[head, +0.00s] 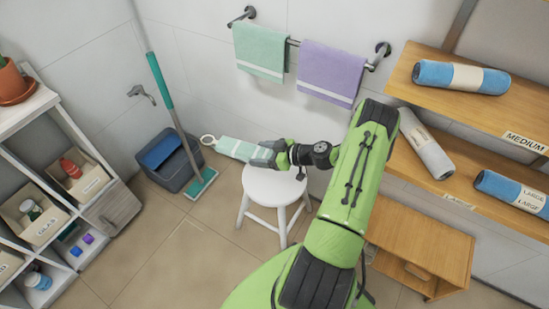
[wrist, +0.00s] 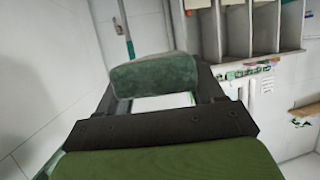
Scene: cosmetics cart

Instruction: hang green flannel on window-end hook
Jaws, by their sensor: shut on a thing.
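A pale green flannel (head: 235,149) with a white ring at its left end is held out level in the air, above and left of the white stool. My gripper (head: 268,153) is shut on its right end. In the wrist view the flannel (wrist: 155,75) shows as darker green cloth between the fingertips of my gripper (wrist: 158,80). A grey metal hook (head: 141,93) is on the wall, left of the mop handle and up and left of the flannel. No window shows, so I cannot tell which hook is at the window end.
A wall rail (head: 293,42) carries a green towel (head: 260,50) and a purple towel (head: 330,72). A mop (head: 170,105) and bucket (head: 170,160) stand below the hook. The stool (head: 272,186) is under my gripper. Shelves flank both sides.

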